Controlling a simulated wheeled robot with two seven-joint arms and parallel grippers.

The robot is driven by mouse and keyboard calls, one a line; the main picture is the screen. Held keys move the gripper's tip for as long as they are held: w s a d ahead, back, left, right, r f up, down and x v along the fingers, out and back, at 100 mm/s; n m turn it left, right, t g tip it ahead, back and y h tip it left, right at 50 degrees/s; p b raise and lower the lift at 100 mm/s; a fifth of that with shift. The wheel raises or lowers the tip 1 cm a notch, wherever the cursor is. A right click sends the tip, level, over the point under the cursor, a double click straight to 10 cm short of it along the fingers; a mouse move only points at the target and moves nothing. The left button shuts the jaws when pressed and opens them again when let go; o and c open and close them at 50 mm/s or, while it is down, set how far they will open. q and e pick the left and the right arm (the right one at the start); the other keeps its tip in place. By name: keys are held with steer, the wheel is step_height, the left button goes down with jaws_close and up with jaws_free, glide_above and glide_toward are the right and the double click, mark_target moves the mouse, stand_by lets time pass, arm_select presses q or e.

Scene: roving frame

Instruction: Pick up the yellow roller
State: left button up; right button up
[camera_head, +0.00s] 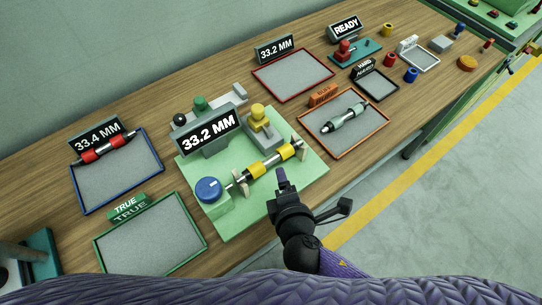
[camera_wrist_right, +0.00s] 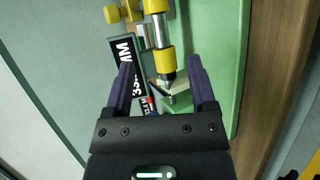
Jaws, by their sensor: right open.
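The yellow roller (camera_head: 257,170) has yellow bands on a grey metal shaft. It lies across the supports of a light green measuring stand (camera_head: 222,207), with a blue knob (camera_head: 208,189) at its left end. My right gripper (camera_head: 282,178) is open just in front of the roller, towards the table's front edge. In the right wrist view the roller (camera_wrist_right: 165,60) runs upward from between the open fingertips (camera_wrist_right: 161,65). I cannot tell its exact distance from the fingers. My left gripper is not in view.
A "33.2 MM" display (camera_head: 208,132) and a yellow-topped post (camera_head: 258,112) stand behind the roller. A blue-rimmed tray (camera_head: 158,152) holds a red roller (camera_head: 104,148). A green-rimmed tray (camera_head: 150,240) is empty.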

mark_target(273, 163)
steer(key=shift+n, duration=0.4)
steer(key=b+x, duration=0.1)
steer(key=x, duration=0.2)
steer(key=b+x, duration=0.1)
steer(key=x, duration=0.2)
steer(key=a+b+x, duration=0.1)
steer(key=x, duration=0.3)
steer(key=shift+s+f, duration=0.1)
steer(key=shift+s, duration=0.1)
steer(key=shift+c, duration=0.4)
jaws_close()
